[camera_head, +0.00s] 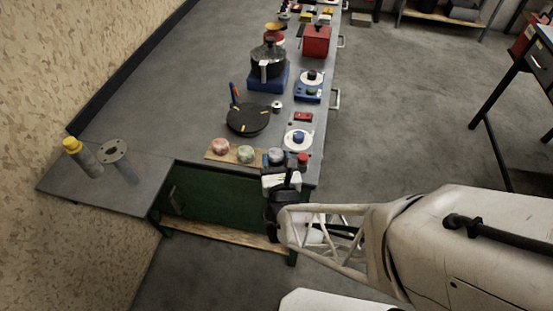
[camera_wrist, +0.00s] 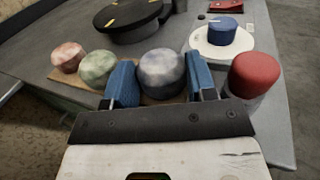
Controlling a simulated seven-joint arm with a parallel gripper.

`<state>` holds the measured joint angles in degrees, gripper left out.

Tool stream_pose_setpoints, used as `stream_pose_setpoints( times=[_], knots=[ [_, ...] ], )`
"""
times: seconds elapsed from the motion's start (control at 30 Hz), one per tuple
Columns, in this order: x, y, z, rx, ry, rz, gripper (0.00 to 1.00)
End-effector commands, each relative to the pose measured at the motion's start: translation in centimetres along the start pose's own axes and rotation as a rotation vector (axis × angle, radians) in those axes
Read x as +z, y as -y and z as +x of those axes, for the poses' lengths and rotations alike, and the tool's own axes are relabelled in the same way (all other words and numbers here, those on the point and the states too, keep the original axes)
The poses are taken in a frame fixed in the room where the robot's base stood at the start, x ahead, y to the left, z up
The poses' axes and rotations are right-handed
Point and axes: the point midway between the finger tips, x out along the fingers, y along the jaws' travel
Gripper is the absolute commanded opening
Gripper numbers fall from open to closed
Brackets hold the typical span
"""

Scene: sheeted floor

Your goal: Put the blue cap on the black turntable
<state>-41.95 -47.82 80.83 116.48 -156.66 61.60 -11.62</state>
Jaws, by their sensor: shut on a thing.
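The blue cap (camera_head: 276,156) is a mottled grey-blue rounded piece at the right end of a row, by the wooden board. In the wrist view the cap (camera_wrist: 161,72) sits between the two blue finger pads. My gripper (camera_wrist: 160,80) is shut on its sides; in the head view my gripper (camera_head: 281,170) is at the bench's near edge. Whether the cap touches the board is unclear. The black turntable (camera_head: 248,120) is a flat round disc behind the row, with yellow marks on top. Part of it (camera_wrist: 128,15) shows ahead of the cap in the wrist view.
A pink cap (camera_wrist: 68,57) and a green cap (camera_wrist: 98,67) are left of my gripper. A red-topped cylinder (camera_wrist: 254,74) stands close on the right. A blue knob (camera_head: 298,137) sits on a white disc behind. A pot (camera_head: 268,62) stands further back. Bare bench lies left of the turntable.

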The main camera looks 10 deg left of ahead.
Motion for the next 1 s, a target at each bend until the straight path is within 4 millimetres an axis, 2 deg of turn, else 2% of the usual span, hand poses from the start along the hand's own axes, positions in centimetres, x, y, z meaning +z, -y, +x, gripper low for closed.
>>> stream_pose_setpoints(
  times=[0.37, 0.4, 0.53, 1.0],
  knots=[
    [-0.48, 0.0, 0.01, 0.0, -0.001, 0.0, 0.24],
    [-0.44, 0.0, 0.01, 0.0, -0.001, 0.0, 0.57],
    [-0.43, 0.0, 0.01, 0.0, -0.001, 0.0, 0.77],
    [-0.39, 0.0, 0.01, 0.0, 0.0, 0.0, 0.77]
  ],
)
